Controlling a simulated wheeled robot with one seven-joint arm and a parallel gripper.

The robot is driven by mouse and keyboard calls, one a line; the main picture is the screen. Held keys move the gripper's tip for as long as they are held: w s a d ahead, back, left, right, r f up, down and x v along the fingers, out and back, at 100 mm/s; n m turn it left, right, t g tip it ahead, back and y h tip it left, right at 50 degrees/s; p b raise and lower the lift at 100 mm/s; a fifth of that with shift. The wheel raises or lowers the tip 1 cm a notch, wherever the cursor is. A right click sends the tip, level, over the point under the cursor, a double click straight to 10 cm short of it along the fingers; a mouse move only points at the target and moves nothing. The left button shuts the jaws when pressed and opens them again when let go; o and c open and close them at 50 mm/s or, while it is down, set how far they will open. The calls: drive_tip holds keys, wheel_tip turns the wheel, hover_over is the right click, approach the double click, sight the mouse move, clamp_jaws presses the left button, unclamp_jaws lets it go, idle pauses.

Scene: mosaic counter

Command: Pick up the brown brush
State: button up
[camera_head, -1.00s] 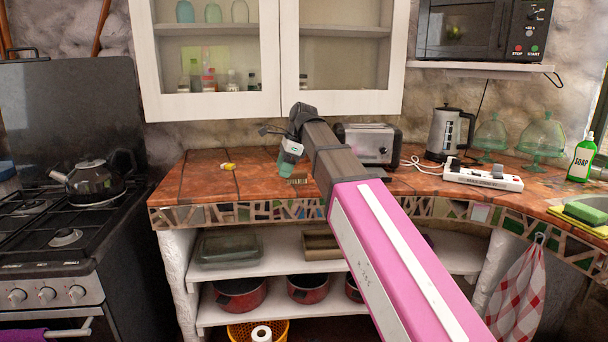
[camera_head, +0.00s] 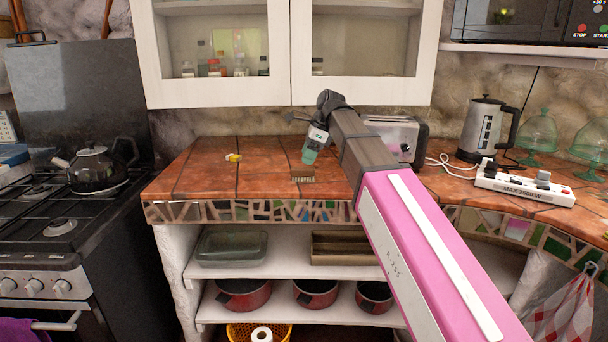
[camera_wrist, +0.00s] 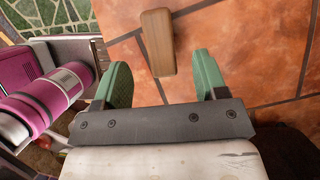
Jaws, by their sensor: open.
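The brown brush (camera_head: 303,179) lies on the terracotta-tiled counter near its front edge, with its bristles facing the front. In the wrist view, its plain wooden back (camera_wrist: 157,42) shows just beyond the fingers, roughly centred between them. My gripper (camera_head: 309,157) is above the counter, a little behind the brush in the head view. In the wrist view, my gripper (camera_wrist: 160,64) has its two green fingers wide apart with nothing held between them.
A small yellow item (camera_head: 233,157) lies to the left on the counter. A toaster (camera_head: 395,138), a kettle (camera_head: 484,130) and a power strip (camera_head: 525,187) stand to the right. Wall cabinets (camera_head: 220,93) hang above. The tiles around the brush are clear.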

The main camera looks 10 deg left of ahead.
sight(304, 168)
drive_tip(key=shift+d+x, duration=0.15)
drive_tip(key=shift+x, duration=1.45)
drive_tip(key=shift+d+x, duration=0.2)
drive_tip(key=shift+x, duration=1.35)
drive_tip(key=shift+f, duration=0.1)
drive_tip(key=c, duration=1)
